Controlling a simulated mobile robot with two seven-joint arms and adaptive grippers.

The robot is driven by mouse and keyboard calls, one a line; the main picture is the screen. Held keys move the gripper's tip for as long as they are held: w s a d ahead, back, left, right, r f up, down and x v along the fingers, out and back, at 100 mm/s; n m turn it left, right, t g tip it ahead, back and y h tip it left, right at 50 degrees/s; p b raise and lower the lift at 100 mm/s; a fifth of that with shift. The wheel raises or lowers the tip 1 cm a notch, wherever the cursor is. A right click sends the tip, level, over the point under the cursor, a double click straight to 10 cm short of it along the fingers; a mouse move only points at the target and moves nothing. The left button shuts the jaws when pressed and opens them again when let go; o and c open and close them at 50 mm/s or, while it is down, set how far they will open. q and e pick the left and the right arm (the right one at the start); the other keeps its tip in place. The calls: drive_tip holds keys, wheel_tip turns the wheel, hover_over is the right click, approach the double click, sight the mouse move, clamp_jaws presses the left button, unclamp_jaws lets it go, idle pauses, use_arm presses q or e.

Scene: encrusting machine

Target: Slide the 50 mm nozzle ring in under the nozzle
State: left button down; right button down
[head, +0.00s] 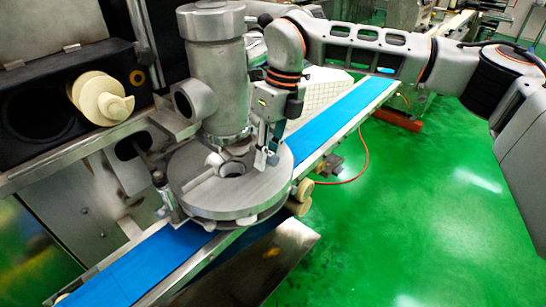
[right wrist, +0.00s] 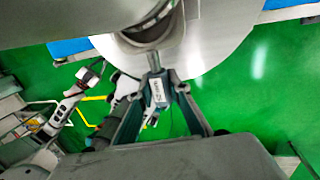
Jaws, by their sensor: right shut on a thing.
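The nozzle is at the bottom of the upright steel cylinder (head: 218,85), above a wide round steel disc (head: 205,205). A small steel ring (head: 232,168) with a dark opening shows below the cylinder, over the middle of the disc. My right gripper (head: 266,158) is at the right side of the cylinder, pointing down. In the right wrist view, its fingers (right wrist: 156,72) come together on a narrow grey piece at the edge of a steel ring (right wrist: 152,32). The exact gap between ring and nozzle is hidden. My left gripper is out of view.
A blue conveyor belt (head: 320,107) runs diagonally under the disc. A black-fronted box with a cream plastic part (head: 100,97) stands at the left. A red hose (head: 362,160) lies on the green floor (head: 410,225), which is open at the right.

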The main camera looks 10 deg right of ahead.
drive_tip(key=shift+w+a, duration=0.15)
drive_tip(key=shift+w, duration=0.05)
drive_tip(key=c, duration=1.8)
unclamp_jaws()
drive_tip(key=shift+o, duration=0.9)
drive_tip(key=shift+r, duration=0.15)
